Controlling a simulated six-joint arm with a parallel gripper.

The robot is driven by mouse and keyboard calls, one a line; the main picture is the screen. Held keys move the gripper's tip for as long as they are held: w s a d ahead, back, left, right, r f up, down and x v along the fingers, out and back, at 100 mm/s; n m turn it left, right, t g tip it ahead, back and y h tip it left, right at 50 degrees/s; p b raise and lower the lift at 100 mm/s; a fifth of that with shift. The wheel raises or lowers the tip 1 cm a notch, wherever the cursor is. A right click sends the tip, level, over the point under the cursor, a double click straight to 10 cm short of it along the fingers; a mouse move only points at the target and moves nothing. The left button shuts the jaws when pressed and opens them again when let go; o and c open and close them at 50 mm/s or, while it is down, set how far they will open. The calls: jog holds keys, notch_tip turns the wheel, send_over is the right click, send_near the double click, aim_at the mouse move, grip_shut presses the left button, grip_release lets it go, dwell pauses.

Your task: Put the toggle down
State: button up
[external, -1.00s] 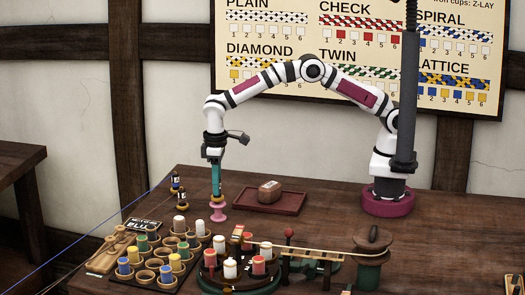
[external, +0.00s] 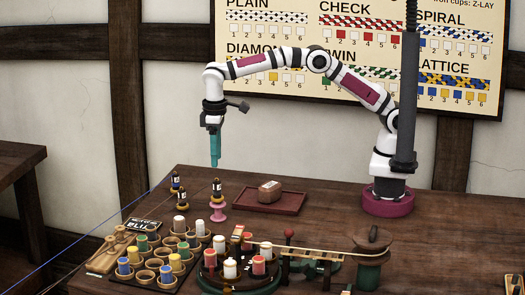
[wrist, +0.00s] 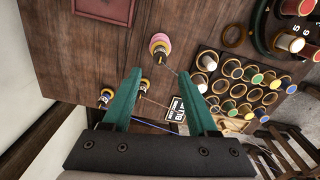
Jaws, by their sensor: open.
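A small dark toggle with a pale label and gold base (external: 217,188) stands upright on a pink spool-shaped stand (external: 217,212). In the wrist view the toggle (wrist: 160,52) shows from above, with the pink stand (wrist: 159,38) partly behind it. My gripper (external: 215,164) hangs above the toggle, apart from it, fingers pointing down. In the wrist view its teal fingers (wrist: 160,75) are spread with nothing between the tips. Two similar dark toggles (external: 175,181) (external: 183,198) stand to the left on the table.
A red tray (external: 285,204) holding a brown block (external: 270,191) lies right of the stand. In front are a rack of cups with coloured bobbins (external: 160,262), a round carousel (external: 238,280) and a green-based post (external: 370,272). A small black sign (external: 142,226) stands at left.

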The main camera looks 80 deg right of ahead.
jog(key=s+d+r+m, duration=0.3)
jog(key=s+d+r, duration=0.7)
jog(key=s, duration=0.1)
jog(key=s+d+f+m+y, duration=0.1)
jog(key=s+d+f+m, duration=0.1)
jog(key=s, duration=1)
jog(key=s+d+f+m, duration=0.2)
jog(key=s+d+f, duration=0.2)
jog(key=s, duration=0.8)
jog(key=shift+d+y, duration=0.4)
jog(key=shift+d, duration=0.15)
jog(key=shift+s, duration=0.1)
